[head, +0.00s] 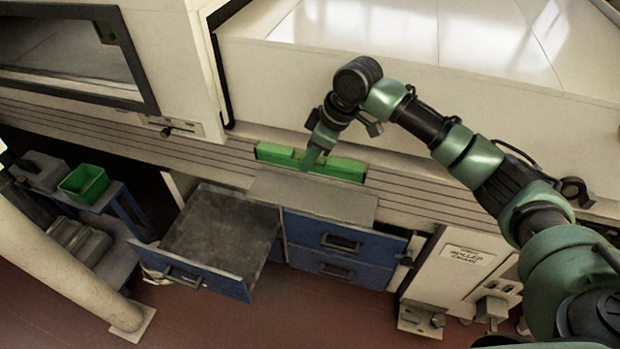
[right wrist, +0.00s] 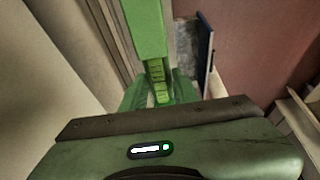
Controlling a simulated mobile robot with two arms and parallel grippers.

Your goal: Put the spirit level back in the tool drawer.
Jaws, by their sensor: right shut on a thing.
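The spirit level is a long bright green bar (head: 343,168) at the back edge of the cabinet top in the head view. It also runs up from the fingers in the right wrist view (right wrist: 147,28). My right gripper (head: 312,160) reaches down from the right and is shut on the level near its middle. I cannot tell whether the level touches the surface under it. The tool drawer (head: 222,232), blue-fronted with a grey inside, is pulled out at the left of the blue cabinet and looks empty. My left gripper is not in view.
Two blue drawers (head: 340,244) to the right are shut. A light cabinet top (head: 315,196) lies in front of the level. A green bin (head: 84,183) stands on a bench at left. A pale box labelled roller chain (head: 455,262) stands at right.

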